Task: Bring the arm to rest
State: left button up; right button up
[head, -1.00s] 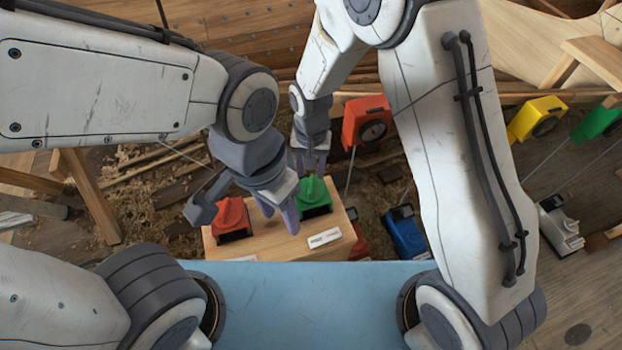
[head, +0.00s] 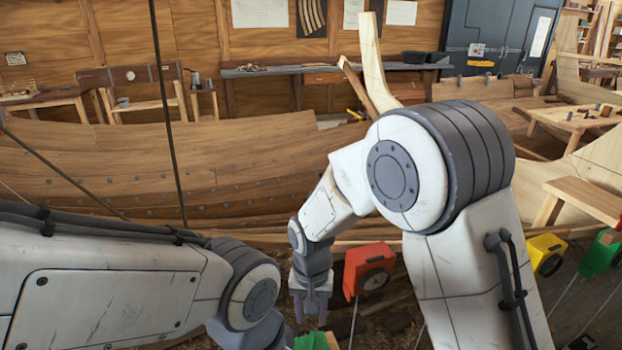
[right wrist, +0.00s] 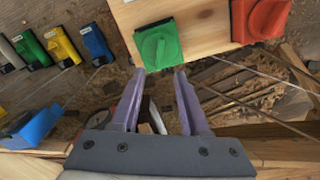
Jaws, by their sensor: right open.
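My right gripper (head: 311,308) hangs pointing down near the middle bottom of the head view. In the right wrist view its two purple fingers (right wrist: 158,78) are apart with nothing between them. A green knob (right wrist: 158,44) on a wooden box (right wrist: 205,22) lies just beyond the fingertips in that view, and its top shows at the bottom edge of the head view (head: 312,341). A red knob (right wrist: 266,18) is beside it on the box. My left arm comes in from the left, but its gripper is below the head view's edge.
A red box with a dial (head: 368,270) stands right of my right gripper. Yellow (head: 546,253) and green units are at the far right. The planked hull (head: 130,165) spans behind. Blue (right wrist: 97,45), yellow and green units show at left in the wrist view.

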jog(key=s+d+r+n, duration=0.1)
jog(key=s+r+n, duration=0.1)
jog(key=s, duration=0.4)
jog(key=s+d+r+n, duration=0.2)
jog(key=s+r+n, duration=0.1)
jog(key=s+r, duration=0.2)
jog(key=s+d+r+n+y, duration=0.1)
jog(key=s+r+n, duration=0.2)
jog(key=s, duration=0.6)
jog(key=shift+s+d+r, duration=0.2)
jog(key=shift+d+r, duration=0.2)
jog(key=shift+r, duration=0.3)
